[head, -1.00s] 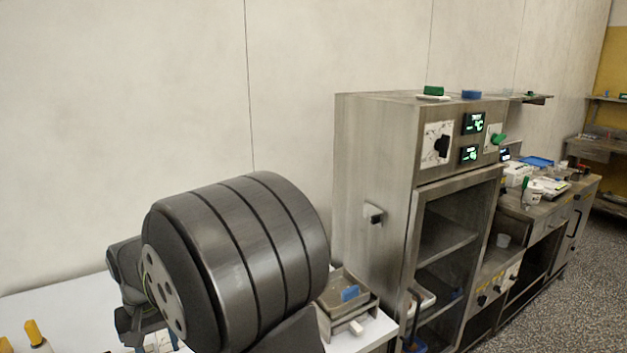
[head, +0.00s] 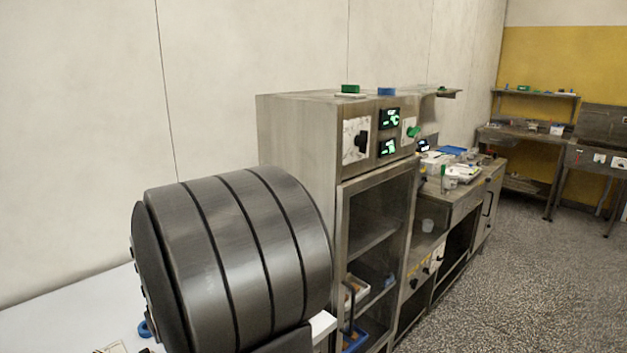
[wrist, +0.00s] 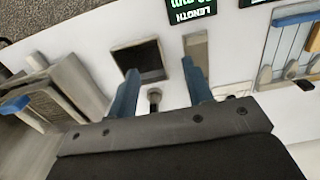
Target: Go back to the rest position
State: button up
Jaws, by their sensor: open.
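My gripper (wrist: 160,80) shows in the wrist view with its two blue-grey fingers spread apart. Nothing is held between them. They are over a white worktop (wrist: 85,30). A small round-headed metal piece (wrist: 154,97) appears between the fingers, further off; I cannot tell how far. In the head view, my dark arm hides the gripper.
A dark square plate (wrist: 138,60) and a green-lit display (wrist: 198,6) are near the fingers. A metal tray unit (wrist: 62,90) stands left. In the head view, a steel cabinet (head: 300,135) stands right of my arm, with a bench (head: 460,205) beyond and open floor (head: 520,290).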

jog(key=w+d, duration=0.1)
jog(key=d, duration=0.3)
jog(key=a+f, duration=0.1)
jog(key=a, duration=0.1)
jog(key=s+a+f, duration=0.1)
jog(key=a+f, duration=0.1)
jog(key=a, duration=0.1)
jog(key=a+f, duration=0.2)
jog(key=a, duration=0.1)
jog(key=shift+s+a, duration=0.2)
jog(key=shift+s, duration=0.1)
jog(key=shift+o, duration=0.4)
jog(key=o, duration=1.1)
jog(key=s+a+r, duration=0.3)
jog(key=a+r, duration=0.1)
jog(key=a, duration=0.6)
jog(key=s+a+r, duration=0.3)
jog(key=a+r, duration=0.1)
jog(key=a, duration=0.5)
jog(key=s+a+r, duration=0.4)
jog(key=a, duration=0.6)
notch_tip(320, 180, down, 10)
jog(key=shift+w+r, duration=0.15)
jog(key=shift+w, duration=0.1)
jog(key=shift+r, duration=0.1)
notch_tip(320, 180, up, 10)
